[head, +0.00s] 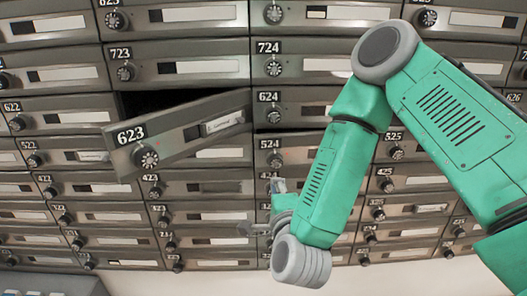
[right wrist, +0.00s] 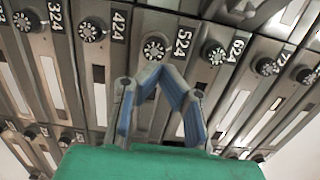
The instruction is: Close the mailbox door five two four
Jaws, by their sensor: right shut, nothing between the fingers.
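The mailbox door 524 (head: 290,158) is in the middle of the wall in the head view, directly below 624. Its face looks flush with its neighbours there, partly covered by my right forearm on the right. In the right wrist view the 524 door's round dial (right wrist: 156,48) is just beyond my fingertips. My right gripper (right wrist: 162,70) has blue fingers that meet at the tips and hold nothing. I cannot tell whether the tips touch the door. In the head view the right hand (head: 284,204) is low near 424, partly behind my arm. My left gripper is out of view.
The door 623 (head: 178,133) hangs open and tilted, up and left of 524, with a dark opening behind it. The doors 724 (head: 315,66) and 624 (head: 305,110) look shut. Below the boxes is a pale wall (head: 380,278).

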